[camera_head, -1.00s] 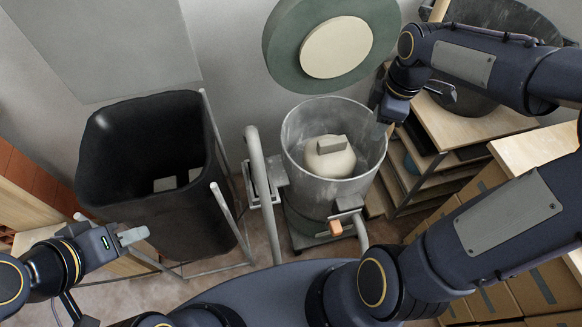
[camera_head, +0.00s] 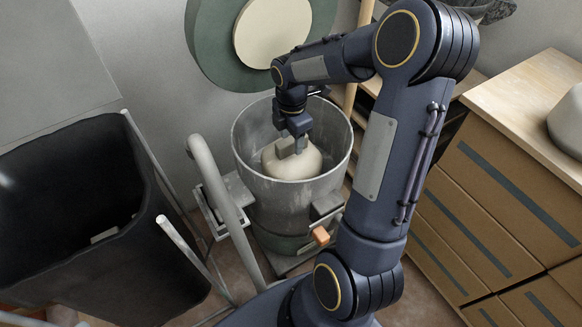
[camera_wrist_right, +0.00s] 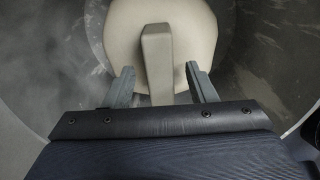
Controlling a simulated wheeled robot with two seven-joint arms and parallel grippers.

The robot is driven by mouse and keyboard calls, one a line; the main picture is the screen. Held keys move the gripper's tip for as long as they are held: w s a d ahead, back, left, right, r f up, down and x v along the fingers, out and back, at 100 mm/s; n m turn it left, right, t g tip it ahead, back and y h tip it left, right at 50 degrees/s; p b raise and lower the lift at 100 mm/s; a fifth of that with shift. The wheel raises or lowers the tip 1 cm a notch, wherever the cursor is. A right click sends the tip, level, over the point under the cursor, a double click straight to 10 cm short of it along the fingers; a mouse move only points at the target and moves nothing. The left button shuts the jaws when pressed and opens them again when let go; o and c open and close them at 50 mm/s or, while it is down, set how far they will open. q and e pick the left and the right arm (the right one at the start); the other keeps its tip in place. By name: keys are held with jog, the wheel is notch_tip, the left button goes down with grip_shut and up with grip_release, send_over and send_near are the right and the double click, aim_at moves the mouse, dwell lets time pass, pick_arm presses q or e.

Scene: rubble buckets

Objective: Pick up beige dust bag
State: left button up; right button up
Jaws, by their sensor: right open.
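The beige dust bag (camera_head: 292,163) sits inside the grey metal bucket (camera_head: 247,170), with a grey block-like handle on its top. My right gripper (camera_head: 298,150) reaches down into the bucket from above, at the handle. In the right wrist view the bag (camera_wrist_right: 190,30) lies ahead, and its handle (camera_wrist_right: 157,65) stands between the two fingers of my right gripper (camera_wrist_right: 161,84). The fingers are open, with a gap on each side of the handle. My left gripper (camera_head: 60,318) shows only in small part at the bottom left edge; its fingers cannot be made out.
A large black bin (camera_head: 60,200) in a metal frame stands on the left. A grey bent pipe (camera_head: 215,190) rises beside the bucket. A wooden cabinet (camera_head: 480,200) with drawers stands on the right. A green and cream disc (camera_head: 210,40) is on the wall behind.

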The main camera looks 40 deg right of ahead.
jog(key=shift+f, duration=0.85)
jog(key=shift+f, duration=0.2)
grip_shut()
